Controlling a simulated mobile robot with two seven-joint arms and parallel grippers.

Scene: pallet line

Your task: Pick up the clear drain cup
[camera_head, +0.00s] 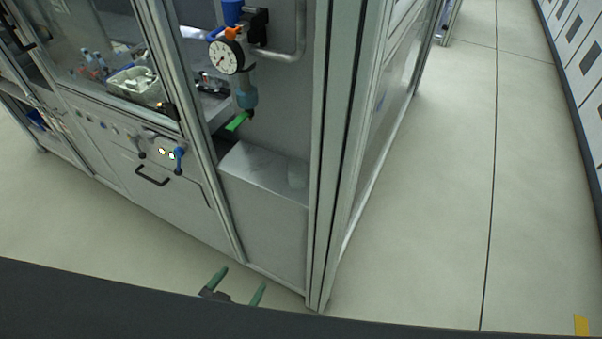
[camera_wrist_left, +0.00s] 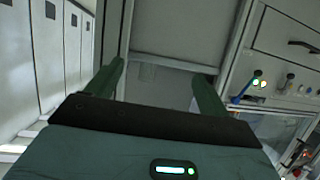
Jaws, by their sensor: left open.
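The clear drain cup (camera_head: 297,175) shows only faintly in the head view. It looks upright on the right part of a grey metal ledge (camera_head: 262,168), inside the frame post. I cannot make it out surely in the left wrist view. My left gripper (camera_head: 240,284) has green fingers and is open and empty. It is low in front of the cabinet, below and to the left of the cup and well apart from it. Its spread fingers also show in the left wrist view (camera_wrist_left: 161,72). My right gripper is not in view.
A pressure gauge (camera_head: 227,57) and a pipe fitting hang above the ledge. A tall metal post (camera_head: 335,150) stands right beside the cup. A drawer with a black handle (camera_head: 153,176) and a blue valve (camera_head: 179,160) lie to the left. Open floor (camera_head: 430,220) is at right.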

